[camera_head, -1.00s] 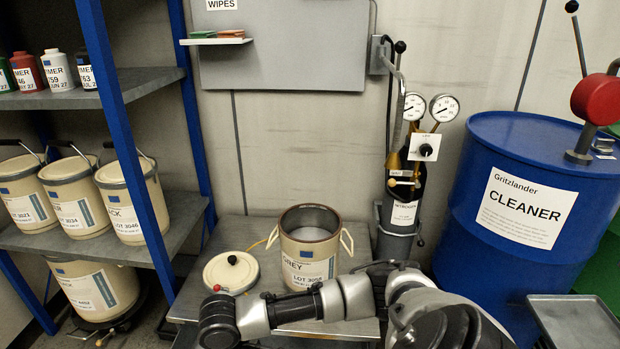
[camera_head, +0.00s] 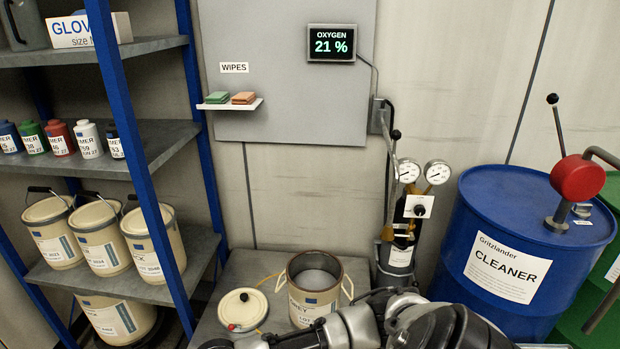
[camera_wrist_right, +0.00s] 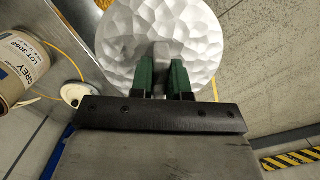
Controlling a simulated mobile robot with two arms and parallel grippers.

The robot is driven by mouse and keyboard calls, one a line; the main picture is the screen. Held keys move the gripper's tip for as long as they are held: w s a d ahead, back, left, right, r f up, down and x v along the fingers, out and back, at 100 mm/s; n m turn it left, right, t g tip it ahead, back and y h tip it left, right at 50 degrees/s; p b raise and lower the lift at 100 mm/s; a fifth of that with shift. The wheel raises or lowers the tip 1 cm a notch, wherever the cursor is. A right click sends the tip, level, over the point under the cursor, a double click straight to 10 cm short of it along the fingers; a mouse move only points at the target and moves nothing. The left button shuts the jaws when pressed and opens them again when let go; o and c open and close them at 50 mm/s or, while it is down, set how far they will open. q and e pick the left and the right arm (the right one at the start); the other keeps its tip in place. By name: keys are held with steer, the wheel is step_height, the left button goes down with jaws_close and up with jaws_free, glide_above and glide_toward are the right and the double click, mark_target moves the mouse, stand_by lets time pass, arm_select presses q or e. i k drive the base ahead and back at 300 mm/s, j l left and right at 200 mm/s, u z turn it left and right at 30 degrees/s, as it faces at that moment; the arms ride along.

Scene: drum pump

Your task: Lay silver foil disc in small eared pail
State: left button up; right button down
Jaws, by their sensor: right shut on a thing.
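The small eared pail (camera_head: 315,290) stands open on the grey bench in the head view, with handles at its sides and pale contents. It also shows at the left edge of the wrist view (camera_wrist_right: 22,62). The silver foil disc (camera_wrist_right: 140,38) is pale and crinkled, and fills the top middle of the wrist view. My right gripper (camera_wrist_right: 163,85) is shut on a small tab on the disc, with green fingers on either side of it. The disc is apart from the pail in that view. The disc and right fingertips do not show in the head view. My left gripper is not in view.
A cream lid (camera_head: 243,308) with a dark knob lies left of the pail. Shelving (camera_head: 195,262) with several pails stands at left.

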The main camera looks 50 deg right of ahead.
mark_target(314, 288)
steer(key=j+u, duration=0.3)
steer(key=i+j+u, duration=0.15)
steer(key=j+u, duration=0.15)
steer(key=i+j, duration=0.55)
steer(key=i, duration=0.25)
steer(key=i+j, duration=0.3)
steer(key=i+z, duration=0.25)
steer(key=z, duration=0.15)
steer(key=i+z, duration=0.25)
steer(key=z, duration=0.2)
steer(key=i+j+z, duration=0.15)
steer(key=z, duration=0.25)
steer(key=i+j+z, duration=0.25)
steer(key=z, duration=0.15)
steer(key=i+z, duration=0.2)
steer(key=z, duration=0.2)
steer(key=i+j+z, duration=0.2)
steer(key=z, duration=0.15)
steer(key=i+j+z, duration=0.15)
steer(key=z, duration=0.25)
steer(key=i+j+z, duration=0.2)
steer(key=z, duration=0.15)
